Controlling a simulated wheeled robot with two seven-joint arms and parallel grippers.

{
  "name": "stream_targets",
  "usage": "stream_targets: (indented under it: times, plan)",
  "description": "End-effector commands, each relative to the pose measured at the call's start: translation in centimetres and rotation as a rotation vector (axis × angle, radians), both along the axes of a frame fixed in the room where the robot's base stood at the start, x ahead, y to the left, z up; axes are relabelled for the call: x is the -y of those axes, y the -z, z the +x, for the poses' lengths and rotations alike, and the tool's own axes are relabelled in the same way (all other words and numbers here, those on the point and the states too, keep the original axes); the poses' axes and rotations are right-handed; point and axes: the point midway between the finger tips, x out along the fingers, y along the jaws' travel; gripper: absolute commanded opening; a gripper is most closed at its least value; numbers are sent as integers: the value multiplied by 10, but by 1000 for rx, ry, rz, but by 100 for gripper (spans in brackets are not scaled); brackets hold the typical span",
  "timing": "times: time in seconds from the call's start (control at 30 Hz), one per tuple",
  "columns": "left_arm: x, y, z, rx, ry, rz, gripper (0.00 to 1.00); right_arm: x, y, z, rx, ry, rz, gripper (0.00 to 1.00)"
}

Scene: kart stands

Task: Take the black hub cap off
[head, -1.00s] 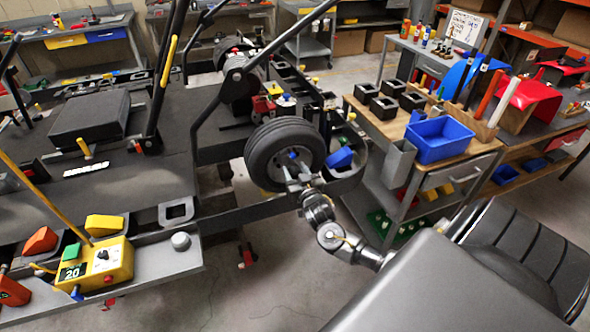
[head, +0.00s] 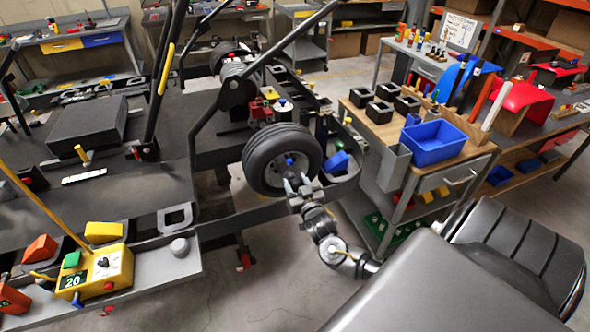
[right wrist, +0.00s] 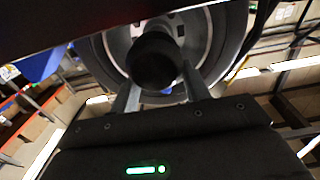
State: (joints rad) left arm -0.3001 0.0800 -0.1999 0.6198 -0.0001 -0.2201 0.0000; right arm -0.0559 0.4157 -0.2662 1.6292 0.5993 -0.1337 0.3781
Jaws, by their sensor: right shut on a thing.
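The wheel (head: 263,176) stands upright on the kart frame, with a grey rim and a blue piece (head: 290,160) at its middle. My right gripper (head: 298,183) is just in front of the lower part of the wheel's hub. In the right wrist view, the round black hub cap (right wrist: 155,62) sits between the two fingers, and the gripper is shut on it. The wheel rim shows behind the cap there. The cap is hard to make out in the head view, and I cannot tell how wide the gap to the hub is. My left gripper is not in view.
A side cart with a blue bin (head: 434,145) and black square blocks (head: 379,111) stands right of the wheel. A yellow control box (head: 100,272) is at the left front. Open floor lies below the wheel.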

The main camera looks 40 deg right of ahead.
Motion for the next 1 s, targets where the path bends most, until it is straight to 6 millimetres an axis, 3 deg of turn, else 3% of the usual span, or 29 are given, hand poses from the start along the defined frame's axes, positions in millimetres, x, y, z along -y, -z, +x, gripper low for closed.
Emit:
stream_targets:
  times: [0.6,1.0]
  plan:
    - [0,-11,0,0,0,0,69,-6,-1,-19,0,1,1,19]
    - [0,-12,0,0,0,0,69,-7,0,-21,1,0,0,19]
